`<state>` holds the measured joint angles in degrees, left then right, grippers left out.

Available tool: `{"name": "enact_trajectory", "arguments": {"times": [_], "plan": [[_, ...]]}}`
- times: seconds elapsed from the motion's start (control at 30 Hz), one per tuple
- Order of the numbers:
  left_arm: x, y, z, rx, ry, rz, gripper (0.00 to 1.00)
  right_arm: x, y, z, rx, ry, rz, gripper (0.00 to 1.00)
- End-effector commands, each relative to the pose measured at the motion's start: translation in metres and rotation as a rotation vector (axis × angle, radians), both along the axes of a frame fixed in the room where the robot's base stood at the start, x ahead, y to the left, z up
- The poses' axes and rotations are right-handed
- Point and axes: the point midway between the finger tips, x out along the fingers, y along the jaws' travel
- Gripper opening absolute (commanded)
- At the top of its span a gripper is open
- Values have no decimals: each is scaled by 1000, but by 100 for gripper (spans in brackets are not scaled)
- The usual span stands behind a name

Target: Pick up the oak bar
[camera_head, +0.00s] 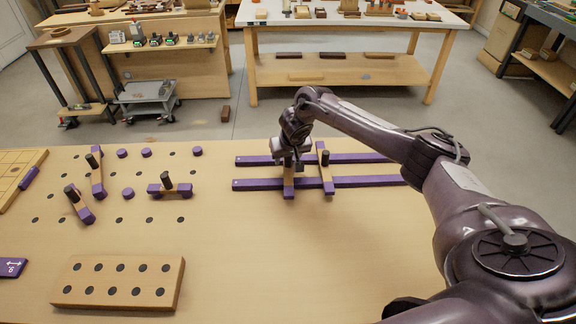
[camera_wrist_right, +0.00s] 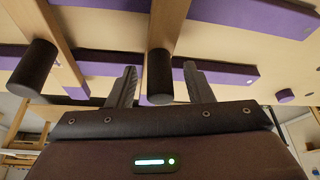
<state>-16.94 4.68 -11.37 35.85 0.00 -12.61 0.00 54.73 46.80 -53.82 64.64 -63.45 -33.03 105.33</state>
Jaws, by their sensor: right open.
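Two oak bars with dark knobs lie crosswise over two purple rails on the bench. The left oak bar (camera_head: 289,188) is partly hidden under my right gripper (camera_head: 297,163); the right oak bar (camera_head: 327,178) stands clear beside it. In the right wrist view, my right gripper (camera_wrist_right: 160,76) is open. The dark knob (camera_wrist_right: 160,60) of one oak bar (camera_wrist_right: 168,18) shows between its two fingers, with a visible gap on each side. The other bar's knob (camera_wrist_right: 35,65) is outside the fingers. My left gripper is not in view.
Purple rails (camera_head: 258,184) run under the bars. Several smaller knobbed pieces (camera_head: 170,190) and purple discs (camera_head: 197,151) are on the bench at left. A wooden block with dark holes (camera_head: 118,282) lies at front left. The bench's front middle (camera_head: 270,260) is clear.

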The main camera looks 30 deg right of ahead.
Motion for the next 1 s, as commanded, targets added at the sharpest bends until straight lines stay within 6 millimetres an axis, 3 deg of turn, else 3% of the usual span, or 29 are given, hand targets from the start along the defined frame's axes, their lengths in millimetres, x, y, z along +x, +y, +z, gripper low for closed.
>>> {"name": "enact_trajectory", "arguments": {"times": [0.07, 0.4, 0.77, 1.0], "plan": [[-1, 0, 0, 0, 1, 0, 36, 0, 0, 0, 0, 0, 0, 44], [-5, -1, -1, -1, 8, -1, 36, 0, 0, 1, 1, 0, 0, 2], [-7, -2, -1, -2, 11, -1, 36, 0, 0, 7, 1, 0, 0, 0], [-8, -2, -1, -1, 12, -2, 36, 1, 1, 46, 2, -5, 0, 0]]}}
